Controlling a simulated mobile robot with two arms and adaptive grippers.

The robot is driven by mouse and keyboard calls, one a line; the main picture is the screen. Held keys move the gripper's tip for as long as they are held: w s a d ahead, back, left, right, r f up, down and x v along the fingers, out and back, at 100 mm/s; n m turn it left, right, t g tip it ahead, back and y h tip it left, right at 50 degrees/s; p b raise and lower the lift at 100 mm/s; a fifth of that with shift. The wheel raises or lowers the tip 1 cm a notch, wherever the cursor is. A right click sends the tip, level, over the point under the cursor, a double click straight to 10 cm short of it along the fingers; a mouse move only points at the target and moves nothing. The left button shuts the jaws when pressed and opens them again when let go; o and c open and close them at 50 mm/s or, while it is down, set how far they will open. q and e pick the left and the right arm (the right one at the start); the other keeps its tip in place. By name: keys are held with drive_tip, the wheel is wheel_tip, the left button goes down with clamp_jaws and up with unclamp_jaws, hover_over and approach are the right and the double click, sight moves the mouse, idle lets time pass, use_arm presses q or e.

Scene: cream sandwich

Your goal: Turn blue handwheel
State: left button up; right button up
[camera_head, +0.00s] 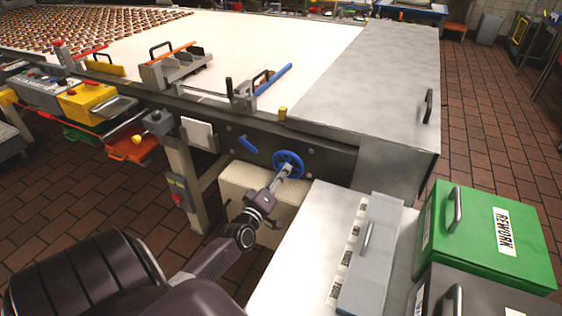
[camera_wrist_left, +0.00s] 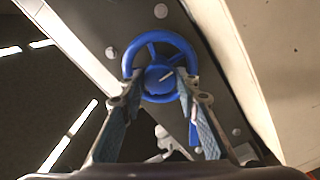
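The blue handwheel (camera_head: 288,163) is mounted on the dark side rail of the long machine table. In the left wrist view the wheel (camera_wrist_left: 194,53) shows its round rim, spokes and hub, with a small light mark on the hub. My left gripper (camera_head: 283,174) is right at the wheel. In the left wrist view its two fingers (camera_wrist_left: 158,84) are apart, one on each side of the hub, overlapping the lower part of the wheel. I cannot tell whether they touch it. My right gripper is not in view.
A short blue lever (camera_head: 248,145) sits on the same rail left of the wheel. A metal side table (camera_head: 296,240) is close on the right, with a grey lidded box (camera_head: 384,240) and a green REWORK box (camera_head: 480,235). Yellow and orange bins hang at left. Tiled floor is open beyond.

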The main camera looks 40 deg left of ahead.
use_arm(q)
drive_tip(key=c, duration=0.5)
drive_tip(key=shift+c, duration=0.2)
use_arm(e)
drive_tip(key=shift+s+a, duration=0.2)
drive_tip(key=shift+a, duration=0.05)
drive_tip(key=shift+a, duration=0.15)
